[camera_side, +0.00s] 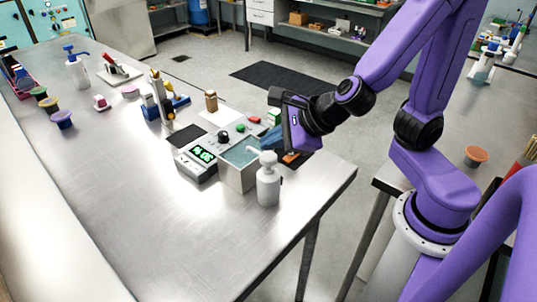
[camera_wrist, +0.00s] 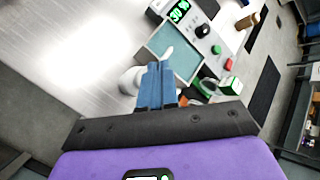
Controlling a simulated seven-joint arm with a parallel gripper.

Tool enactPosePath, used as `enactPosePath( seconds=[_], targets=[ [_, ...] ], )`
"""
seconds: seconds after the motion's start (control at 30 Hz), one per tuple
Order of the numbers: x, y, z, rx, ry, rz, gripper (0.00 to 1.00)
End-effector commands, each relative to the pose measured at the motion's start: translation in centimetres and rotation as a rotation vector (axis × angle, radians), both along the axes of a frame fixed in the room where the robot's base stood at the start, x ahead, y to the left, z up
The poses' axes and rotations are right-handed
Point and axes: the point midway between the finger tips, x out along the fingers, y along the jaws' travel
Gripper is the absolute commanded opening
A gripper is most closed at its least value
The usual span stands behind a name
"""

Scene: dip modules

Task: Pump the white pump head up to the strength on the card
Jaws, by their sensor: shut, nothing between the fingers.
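The white pump head (camera_side: 267,158) tops an upright white bottle (camera_side: 268,187) near the front right edge of the table. It stands beside a grey tank (camera_side: 236,177) with a blue-green interior. In the wrist view, the white bottle (camera_wrist: 131,82) is partly hidden behind my fingers, and its spout points over the tank. My gripper (camera_wrist: 157,66) is shut and empty, its blue fingers overlapping the pump in that view. I cannot tell whether they touch it. No readable card shows.
A control box with black, green and red knobs (camera_side: 224,137) adjoins the tank. A blue-topped pump bottle (camera_side: 77,70) and several coloured cups (camera_side: 62,119) sit at far left. The table's front left is clear.

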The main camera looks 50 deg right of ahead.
Motion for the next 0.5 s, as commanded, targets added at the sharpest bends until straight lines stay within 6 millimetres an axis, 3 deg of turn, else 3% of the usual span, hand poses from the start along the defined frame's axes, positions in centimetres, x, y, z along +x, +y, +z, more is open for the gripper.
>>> enactPosePath(
  seconds=[0.5],
  targets=[
    [0.1, 0.1, 3.5, 0.005, -0.004, -0.001, 0.00]
  ],
)
